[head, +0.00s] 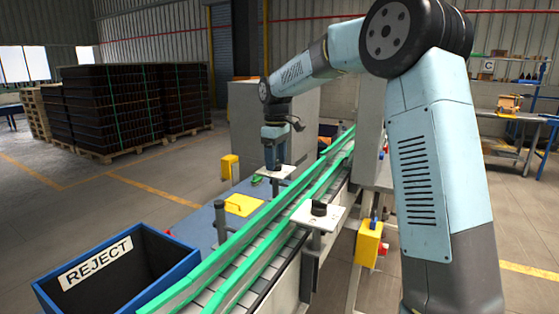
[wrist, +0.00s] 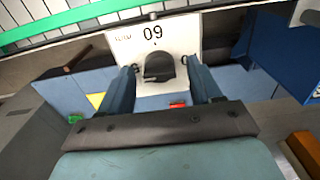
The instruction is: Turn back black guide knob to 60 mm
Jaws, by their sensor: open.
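A black guide knob (wrist: 158,67) sits on a white dial plate (wrist: 180,35) in the wrist view. The plate carries a large number that reads as an upside-down 60, with smaller marks beside the knob partly hidden by the fingers. My gripper (wrist: 159,72) is open, with one finger on each side of the knob and a gap to both. In the head view my gripper (head: 275,160) points down over the far plate (head: 270,172), and its knob is mostly hidden. Where the knob's pointer stands I cannot tell.
Green guide rails (head: 245,228) run along the conveyor (head: 262,249) beside the plate. A nearer black knob (head: 319,208) stands on another white plate (head: 333,214). A blue-rimmed reject bin (head: 120,273) is at front left. A yellow box (head: 369,246) hangs at the conveyor's right.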

